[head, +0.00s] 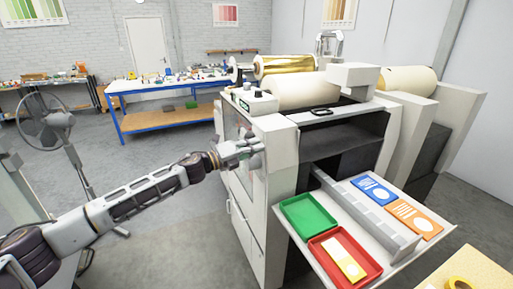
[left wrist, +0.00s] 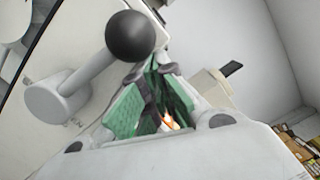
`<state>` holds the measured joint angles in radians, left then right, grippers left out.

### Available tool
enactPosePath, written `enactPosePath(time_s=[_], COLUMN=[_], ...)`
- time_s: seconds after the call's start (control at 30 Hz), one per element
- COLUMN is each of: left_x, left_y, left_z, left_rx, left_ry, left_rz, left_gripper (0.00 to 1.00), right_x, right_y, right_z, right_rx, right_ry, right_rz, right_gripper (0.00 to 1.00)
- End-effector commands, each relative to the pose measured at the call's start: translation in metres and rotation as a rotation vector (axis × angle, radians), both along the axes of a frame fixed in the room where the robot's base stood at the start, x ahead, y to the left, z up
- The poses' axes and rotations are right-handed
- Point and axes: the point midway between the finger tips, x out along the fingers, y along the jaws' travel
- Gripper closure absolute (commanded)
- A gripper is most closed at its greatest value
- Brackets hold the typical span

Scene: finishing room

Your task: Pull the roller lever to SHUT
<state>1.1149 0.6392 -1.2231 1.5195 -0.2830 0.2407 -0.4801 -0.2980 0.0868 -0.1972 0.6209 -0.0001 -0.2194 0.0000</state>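The roller lever shows in the left wrist view as a pale round hub and light grey arm (left wrist: 92,72) ending in a black ball knob (left wrist: 130,37). It is on the pale side of the laminating machine (head: 275,150). My left gripper (head: 250,147) is at the machine's left side in the head view, where it hides the lever. In the left wrist view my left gripper (left wrist: 157,75) has its green pads apart, with a gap between them. The knob is just beyond and left of the fingertips, not clearly between them. No SHUT mark can be read. My right gripper is not in view.
An outfeed table (head: 375,262) holds a green tray (head: 308,216), a red tray (head: 368,280), and blue and orange cards at the machine's front. A gold roll (head: 285,64) and cream rolls sit on top. A blue-framed bench (head: 165,87) stands behind. Open floor lies left of the machine.

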Motion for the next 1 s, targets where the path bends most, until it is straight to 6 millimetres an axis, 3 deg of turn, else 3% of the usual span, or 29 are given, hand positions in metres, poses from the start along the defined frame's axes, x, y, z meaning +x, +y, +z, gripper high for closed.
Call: enactPosePath(time_s=[0.4, 0.7, 1.0], left_x=[0.042, 0.069, 0.082], left_y=[0.017, 0.028, 0.033], left_z=[0.015, 0.014, 0.011], left_rx=[-0.001, -0.001, -0.001], left_ry=[0.001, 0.001, 0.002], left_rz=[0.003, 0.002, 0.0], left_gripper=[1.0, 1.0, 1.0], right_x=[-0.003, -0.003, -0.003], right_y=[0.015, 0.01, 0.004], right_z=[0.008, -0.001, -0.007], right_rx=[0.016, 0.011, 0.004], right_ry=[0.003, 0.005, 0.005], right_rz=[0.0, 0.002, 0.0], right_gripper=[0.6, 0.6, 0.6])
